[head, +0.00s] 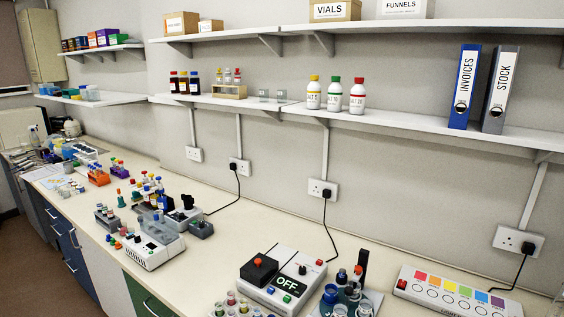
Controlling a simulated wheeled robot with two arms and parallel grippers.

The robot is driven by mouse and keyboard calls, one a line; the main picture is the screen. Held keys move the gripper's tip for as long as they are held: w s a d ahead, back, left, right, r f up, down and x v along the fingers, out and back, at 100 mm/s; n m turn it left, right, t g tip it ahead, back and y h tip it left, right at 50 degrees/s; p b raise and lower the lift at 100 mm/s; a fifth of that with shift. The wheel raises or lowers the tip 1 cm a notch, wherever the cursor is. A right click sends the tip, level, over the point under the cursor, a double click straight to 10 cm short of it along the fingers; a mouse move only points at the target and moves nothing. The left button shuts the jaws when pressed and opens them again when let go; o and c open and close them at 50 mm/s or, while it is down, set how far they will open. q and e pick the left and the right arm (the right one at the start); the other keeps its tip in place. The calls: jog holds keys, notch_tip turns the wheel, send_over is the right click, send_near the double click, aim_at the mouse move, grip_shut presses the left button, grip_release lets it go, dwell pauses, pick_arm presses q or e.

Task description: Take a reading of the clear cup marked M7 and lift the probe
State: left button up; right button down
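Neither of my grippers is in view. No cup with a readable M7 mark shows; any mark on the small vessels is too small or hidden. A white instrument (284,279) stands at the bottom centre, its dark display (294,280) reading OFF. A black block with a red knob (259,268) sits on its left part; I cannot tell whether this holds the probe. A group of blue-toned cups and small bottles (334,295) stands right of it, partly cut off by the lower edge. Several small capped pots (231,304) stand in front of the instrument.
A white box with coloured squares (456,291) lies at the right. A white device (150,246) and vial racks (108,219) stand farther left on the bench (225,243). Bare bench lies between that device and the instrument. Wall shelves (420,125) hold bottles and binders.

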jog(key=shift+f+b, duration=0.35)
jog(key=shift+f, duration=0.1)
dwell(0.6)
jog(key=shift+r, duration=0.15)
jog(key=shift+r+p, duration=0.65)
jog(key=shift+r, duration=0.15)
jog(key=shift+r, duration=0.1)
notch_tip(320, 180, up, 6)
jog(key=p, duration=0.4)
